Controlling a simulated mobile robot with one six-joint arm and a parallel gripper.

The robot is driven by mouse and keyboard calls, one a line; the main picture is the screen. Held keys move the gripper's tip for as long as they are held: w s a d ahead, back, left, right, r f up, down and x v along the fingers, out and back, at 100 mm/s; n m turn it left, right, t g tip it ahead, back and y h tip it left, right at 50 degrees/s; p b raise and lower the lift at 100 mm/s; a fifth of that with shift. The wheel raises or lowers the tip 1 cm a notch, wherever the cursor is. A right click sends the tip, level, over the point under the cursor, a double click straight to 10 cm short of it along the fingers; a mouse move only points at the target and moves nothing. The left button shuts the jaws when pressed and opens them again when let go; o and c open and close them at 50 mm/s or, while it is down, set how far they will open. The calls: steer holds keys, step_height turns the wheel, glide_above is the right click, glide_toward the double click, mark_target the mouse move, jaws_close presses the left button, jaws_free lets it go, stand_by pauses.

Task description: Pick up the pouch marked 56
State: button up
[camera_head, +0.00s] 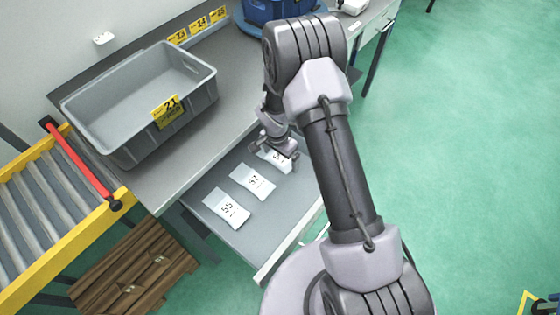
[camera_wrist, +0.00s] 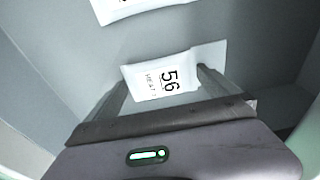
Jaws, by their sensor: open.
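The white pouch marked 56 (camera_wrist: 160,80) lies flat on the grey drawer floor in the wrist view, with its print turned sideways. My gripper (camera_wrist: 163,92) is open, with one finger towards each side of this pouch; I cannot tell whether they touch it. In the head view my gripper (camera_head: 283,147) is low over the far end of the open drawer (camera_head: 258,222). It partly covers a white pouch (camera_head: 274,156) whose number is only partly readable there.
Pouches marked 57 (camera_head: 253,181) and 55 (camera_head: 228,208) lie in the same drawer. Another pouch (camera_wrist: 135,8) shows at the wrist view's top edge. A grey crate marked 21 (camera_head: 100,137) stands on the bench above. A roller conveyor (camera_head: 35,205) is at left.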

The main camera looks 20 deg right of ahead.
steer(key=shift+r, duration=0.1)
steer(key=shift+c, duration=0.9)
steer(key=c, duration=1.1)
